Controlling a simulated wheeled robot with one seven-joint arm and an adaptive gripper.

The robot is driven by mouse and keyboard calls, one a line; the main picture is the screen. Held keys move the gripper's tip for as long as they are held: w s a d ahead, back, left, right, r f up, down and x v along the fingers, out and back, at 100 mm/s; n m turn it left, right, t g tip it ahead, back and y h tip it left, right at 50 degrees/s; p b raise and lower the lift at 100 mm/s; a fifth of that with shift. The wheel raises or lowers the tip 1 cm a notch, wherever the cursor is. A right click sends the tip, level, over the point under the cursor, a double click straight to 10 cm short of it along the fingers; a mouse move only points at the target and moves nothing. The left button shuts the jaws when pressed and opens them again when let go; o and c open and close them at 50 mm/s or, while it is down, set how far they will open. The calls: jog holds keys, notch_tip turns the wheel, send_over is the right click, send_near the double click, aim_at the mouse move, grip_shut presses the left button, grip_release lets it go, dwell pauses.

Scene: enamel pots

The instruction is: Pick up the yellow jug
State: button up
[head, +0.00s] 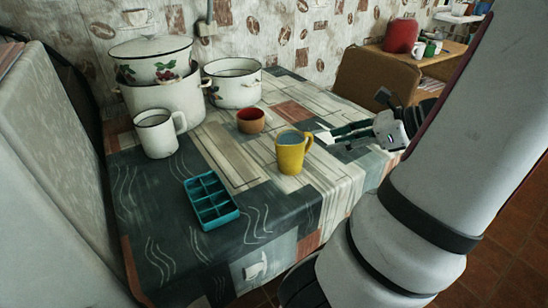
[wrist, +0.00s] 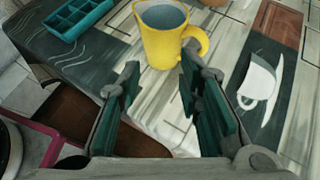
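The yellow jug (head: 291,155) stands upright on the table near its front right side, in the head view. Its handle is on the right, towards my gripper. In the wrist view the jug (wrist: 163,45) is just beyond the fingertips, with its dark grey-blue inside showing and its handle at the right. My gripper (head: 322,134) comes in from the right, just beside the jug. In the wrist view my gripper (wrist: 158,66) is open, its green-padded fingers apart with nothing between them. The right fingertip overlaps the jug's handle side; I cannot tell whether it touches.
A teal compartment tray (head: 211,200) lies front left of the jug. A red-brown bowl (head: 251,121) is behind it. A white mug (head: 157,133), a large white pot (head: 165,100) and a smaller pot (head: 234,88) stand at the back left. A chair (head: 372,82) stands behind the table.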

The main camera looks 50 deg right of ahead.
jog(key=s+d+f+m+t+h+b, duration=0.2)
jog(key=s+d+m, duration=0.2)
jog(key=d, duration=0.1)
jog(key=shift+t, duration=0.3)
jog(key=b+x, duration=0.3)
jog(key=x, duration=0.4)
jog(key=shift+f, duration=0.1)
jog(key=shift+b+x, duration=1.8)
jog(key=shift+x, duration=1.4)
jog(key=shift+r, duration=0.25)
grip_shut()
